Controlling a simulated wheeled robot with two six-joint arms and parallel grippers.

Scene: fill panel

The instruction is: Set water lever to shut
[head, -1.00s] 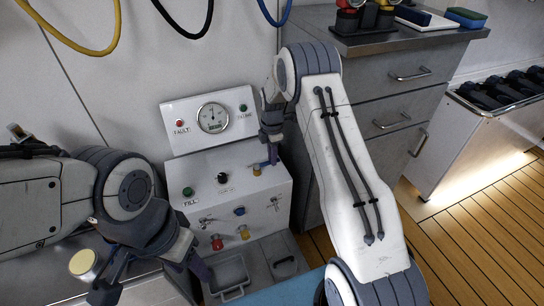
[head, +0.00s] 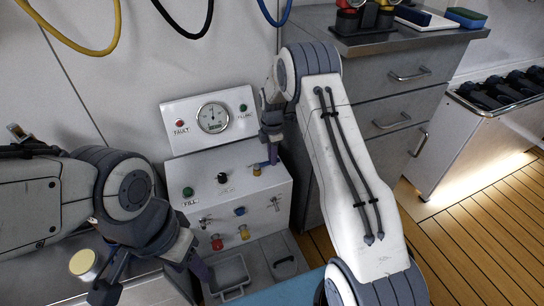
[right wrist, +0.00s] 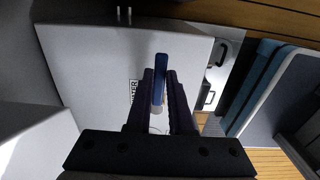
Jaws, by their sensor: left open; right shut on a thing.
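The fill panel (head: 240,185) stands against the wall in the head view, with a gauge, knobs and small taps. A blue lever (right wrist: 160,82) shows between the fingers in the right wrist view, pointing away from the camera. My right gripper (head: 271,151) is shut on this blue lever at the upper right of the panel's sloped face. My left gripper (head: 152,284) is open and empty at the lower left, apart from the panel.
A yellow-topped round thing (head: 84,263) is by my left gripper. A grey tray (head: 231,273) lies below the panel. A drawer cabinet (head: 400,100) stands to the right. Yellow, black and blue hoses hang above. Wooden floor (head: 470,235) is clear at the right.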

